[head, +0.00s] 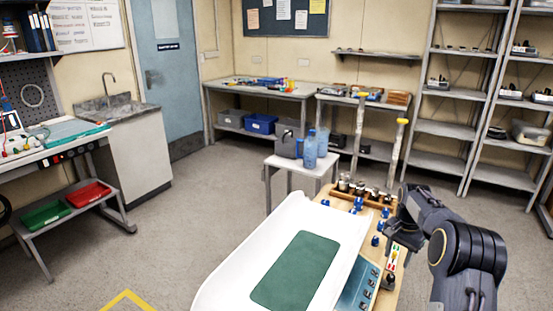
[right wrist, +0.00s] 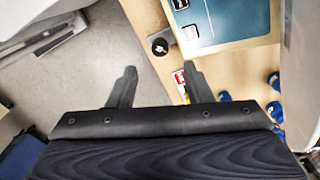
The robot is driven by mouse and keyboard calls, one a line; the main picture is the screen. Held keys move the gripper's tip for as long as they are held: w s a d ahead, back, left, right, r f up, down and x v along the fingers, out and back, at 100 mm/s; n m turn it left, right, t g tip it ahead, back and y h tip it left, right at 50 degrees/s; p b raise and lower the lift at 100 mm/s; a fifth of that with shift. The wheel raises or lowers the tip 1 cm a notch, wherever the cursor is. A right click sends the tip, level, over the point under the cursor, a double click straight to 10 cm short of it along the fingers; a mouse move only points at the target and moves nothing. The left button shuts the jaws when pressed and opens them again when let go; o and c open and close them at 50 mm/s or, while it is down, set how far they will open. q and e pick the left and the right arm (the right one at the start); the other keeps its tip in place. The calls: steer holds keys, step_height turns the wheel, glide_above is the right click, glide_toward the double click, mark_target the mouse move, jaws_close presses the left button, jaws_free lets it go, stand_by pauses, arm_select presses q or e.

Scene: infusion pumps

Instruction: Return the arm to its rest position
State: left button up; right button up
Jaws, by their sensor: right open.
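My right arm (head: 467,250) comes in from the right side of the head view, bent over the right edge of a wooden board. My right gripper (right wrist: 159,75) is open in the right wrist view, with its two dark fingers apart and nothing between them. The fingers point toward the board's edge and a small black round piece (right wrist: 160,46) with a white mark. In the head view the fingertips are too small and dark to make out clearly. My left arm and gripper are not in view.
A white tray (head: 232,262) with a green mat (head: 297,270) lies left of the arm. A blue panel (head: 357,285) and several small blue pieces sit on the board. Blue bottles (head: 310,150) stand on a small table (head: 283,162) behind.

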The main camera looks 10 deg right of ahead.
steer(key=s+a+r+n+t+y, duration=0.25)
steer(key=s+a+r+n, duration=0.25)
steer(key=s+a+r, duration=0.9)
steer(key=s+a+f+n+t, duration=0.1)
steer(key=s+a+n, duration=0.1)
steer(key=s+a, duration=0.4)
steer(key=s+a+f+n+t+y, duration=0.1)
steer(key=s+a, duration=0.5)
steer(key=s, duration=0.7)
steer(key=shift+s+a+f+n+t, duration=0.2)
steer(key=shift+s+f+n+t, duration=0.25)
steer(key=shift+n, duration=0.65)
steer(key=shift+w+r, duration=0.1)
steer(key=shift+w, duration=0.05)
stand_by(0.9)
